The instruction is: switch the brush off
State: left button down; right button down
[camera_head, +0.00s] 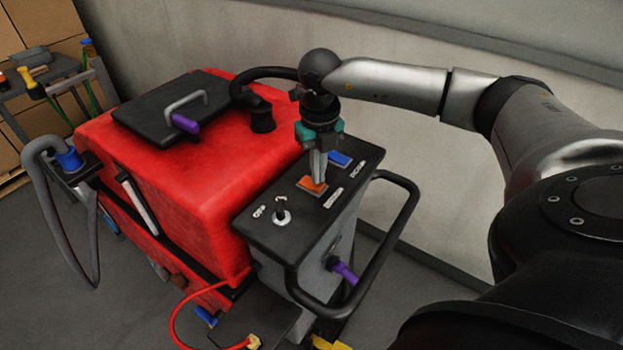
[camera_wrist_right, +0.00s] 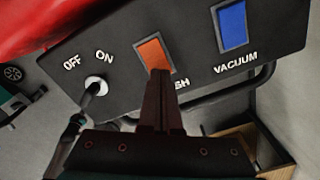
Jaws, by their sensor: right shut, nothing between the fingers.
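The black control panel (camera_head: 262,222) of the red scrubber holds an orange rocker switch (camera_head: 312,186), a blue rocker switch (camera_head: 340,159) and a key switch (camera_head: 282,215). In the right wrist view the orange switch (camera_wrist_right: 154,54) has a partly covered label ending in "SH", and the blue switch (camera_wrist_right: 232,24) is labelled VACUUM. The key switch (camera_wrist_right: 97,86) has OFF and ON beside it. My right gripper (camera_head: 318,181) is shut and empty, fingers pointing down at the orange switch. Its fingertips (camera_wrist_right: 158,74) overlap the switch's near edge; contact cannot be told. My left gripper is out of view.
A black handle bar (camera_head: 408,215) loops around the panel's right and front. The red tank (camera_head: 190,190) carries a black lid (camera_head: 172,108) and a black hose (camera_head: 262,75). A wall stands behind. A cart (camera_head: 60,80) is at the far left.

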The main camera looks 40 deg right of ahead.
jog(key=shift+f+b, duration=0.45)
jog(key=shift+f, duration=0.15)
jog(key=shift+r, duration=0.15)
notch_tip(320, 180, up, 7)
jog(key=p, duration=0.5)
jog(key=shift+p, duration=0.3)
dwell(0.5)
